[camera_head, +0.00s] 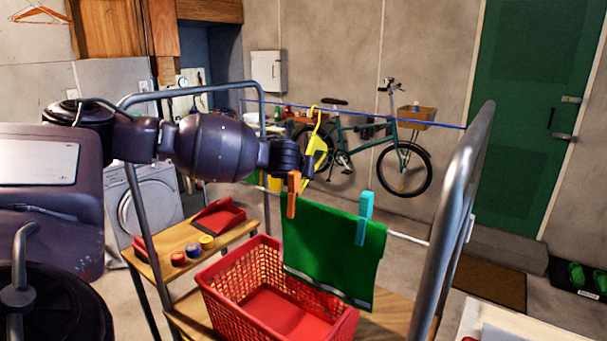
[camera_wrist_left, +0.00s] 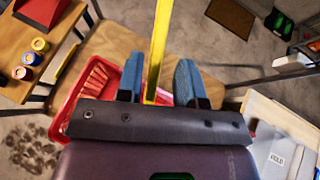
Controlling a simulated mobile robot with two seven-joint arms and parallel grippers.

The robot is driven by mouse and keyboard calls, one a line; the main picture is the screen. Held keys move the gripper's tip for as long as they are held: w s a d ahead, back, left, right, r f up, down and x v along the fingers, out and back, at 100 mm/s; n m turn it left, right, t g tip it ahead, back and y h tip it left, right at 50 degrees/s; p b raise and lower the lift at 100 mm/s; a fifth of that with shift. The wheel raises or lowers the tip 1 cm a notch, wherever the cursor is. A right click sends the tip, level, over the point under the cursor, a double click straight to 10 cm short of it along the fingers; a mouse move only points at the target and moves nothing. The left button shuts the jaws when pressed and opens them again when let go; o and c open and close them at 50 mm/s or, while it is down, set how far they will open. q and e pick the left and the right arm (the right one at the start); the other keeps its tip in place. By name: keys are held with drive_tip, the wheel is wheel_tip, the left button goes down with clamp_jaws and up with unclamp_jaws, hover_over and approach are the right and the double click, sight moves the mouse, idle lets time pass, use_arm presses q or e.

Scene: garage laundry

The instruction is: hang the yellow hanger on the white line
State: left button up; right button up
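The yellow hanger (camera_head: 318,140) is upright at the blue line (camera_head: 385,118), its hook at the line's height. I cannot tell for sure whether the hook rests on it. My left gripper (camera_head: 308,165) is at the hanger; in the left wrist view its two blue fingers (camera_wrist_left: 158,80) stand apart with a yellow bar of the hanger (camera_wrist_left: 157,40) between them, and a gap shows beside the bar. The white line (camera_head: 408,238) is lower and nearer, mostly hidden behind a green cloth (camera_head: 335,245). My right gripper is out of view.
An orange clothespin (camera_head: 293,194) and a cyan clothespin (camera_head: 366,215) hold the cloth. A red basket (camera_head: 230,300) stands below it on a wooden shelf. Grey rack posts (camera_head: 462,190) rise on both sides. Red dustpan (camera_head: 218,214) and small cans sit at left.

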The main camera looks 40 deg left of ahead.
use_arm(q)
drive_tip(key=shift+x, duration=2.1)
drive_tip(key=shift+c, duration=0.5)
clamp_jaws()
drive_tip(key=shift+r, duration=2.3)
drive_tip(key=shift+w+d, duration=0.1)
drive_tip(key=shift+d, duration=0.15)
